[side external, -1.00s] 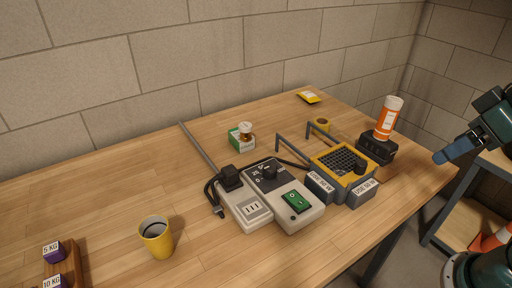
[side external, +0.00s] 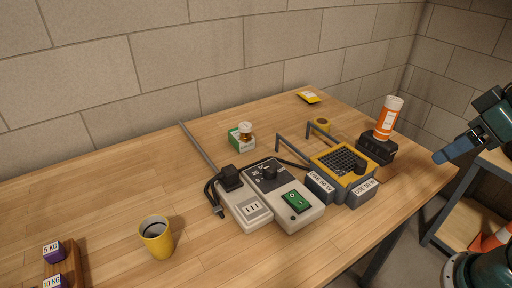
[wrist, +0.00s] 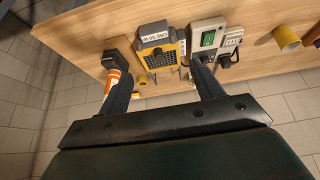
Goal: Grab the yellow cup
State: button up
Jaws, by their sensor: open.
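The yellow cup (side external: 157,241) stands upright on the wooden table at the front left, with its dark mouth facing up. In the wrist view the yellow cup (wrist: 287,39) shows near the upper right. My gripper (wrist: 162,75) is open and empty, its two dark fingers spread apart. In the side view my gripper (side external: 440,157) is only partly seen, at the right edge beyond the table, far from the cup.
Grey control boxes (side external: 272,196) with a cord and a yellow-grey device (side external: 343,165) with hooks occupy the middle and right. Purple weights (side external: 54,252) sit at the front left. The table (side external: 110,210) around the cup is clear.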

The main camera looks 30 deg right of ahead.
jog(key=shift+o, duration=1.1)
jog(key=shift+w, duration=0.1)
jog(key=w+a+r+n+y, duration=0.1)
jog(key=w+a+r+n, duration=0.2)
jog(key=w+a, duration=0.45)
jog(key=n+g+y, duration=0.2)
jog(key=n+y, duration=0.2)
jog(key=n, duration=0.4)
send_over(158, 220)
jog(key=s+d, duration=0.4)
jog(key=s, duration=0.2)
notch_tip(158, 220, down, 13)
jog(key=shift+a+x, duration=0.15)
jog(key=shift+x, duration=2)
jog(key=shift+a+x, duration=0.1)
jog(key=shift+x, duration=2.05)
jog(key=shift+r, duration=0.1)
